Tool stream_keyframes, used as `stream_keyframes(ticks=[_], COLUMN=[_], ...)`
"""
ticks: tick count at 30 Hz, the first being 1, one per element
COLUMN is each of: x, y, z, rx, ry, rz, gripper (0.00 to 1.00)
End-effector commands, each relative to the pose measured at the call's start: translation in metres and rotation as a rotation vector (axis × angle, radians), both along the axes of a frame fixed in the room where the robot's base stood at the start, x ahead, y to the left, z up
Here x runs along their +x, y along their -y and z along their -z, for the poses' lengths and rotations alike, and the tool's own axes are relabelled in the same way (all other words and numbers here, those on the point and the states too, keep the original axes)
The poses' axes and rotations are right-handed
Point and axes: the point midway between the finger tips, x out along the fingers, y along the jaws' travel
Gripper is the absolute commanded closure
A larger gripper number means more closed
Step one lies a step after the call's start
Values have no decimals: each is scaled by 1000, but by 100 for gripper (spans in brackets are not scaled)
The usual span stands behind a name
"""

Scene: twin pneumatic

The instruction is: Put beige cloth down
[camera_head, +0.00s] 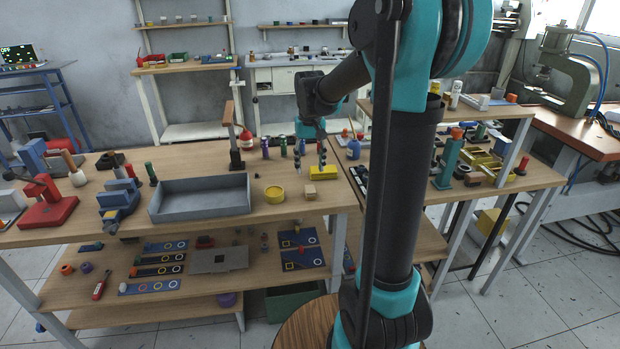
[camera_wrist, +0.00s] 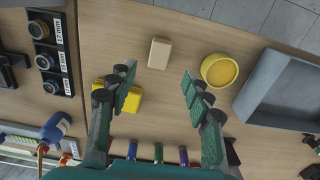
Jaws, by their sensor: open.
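A small beige block-like piece (camera_head: 310,191), which looks like the folded beige cloth, lies on the wooden workbench near its front edge. In the wrist view the beige piece (camera_wrist: 160,54) lies just beyond the fingertips, in line with the gap between them and clear of both. My gripper (camera_head: 311,162) is above the bench behind it, pointing down. In the wrist view my gripper (camera_wrist: 159,74) has its two fingers wide apart with nothing held between them.
A yellow block (camera_head: 324,173) is close by the gripper, partly hidden behind a finger in the wrist view. A round yellow tin (camera_head: 274,194) and a grey tray (camera_head: 200,212) are to the left. Several small bottles (camera_head: 283,146) stand behind.

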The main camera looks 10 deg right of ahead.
Motion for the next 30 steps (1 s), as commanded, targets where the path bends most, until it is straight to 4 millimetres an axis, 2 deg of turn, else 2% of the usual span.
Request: stream_keyframes(ticks=[3,6,11,14,24,27,30], x=[0,0,-12,-37,-170,-197,-213], y=[0,0,3,10,35,38,40], z=[-16,-25,-23,-7,83,102,113], rx=[0,0,2,5,8,6,4], ry=[0,0,18,61,285,330,358], rz=[0,0,1,3,3,4,3], gripper=[50,50,50,50,50,50,50])
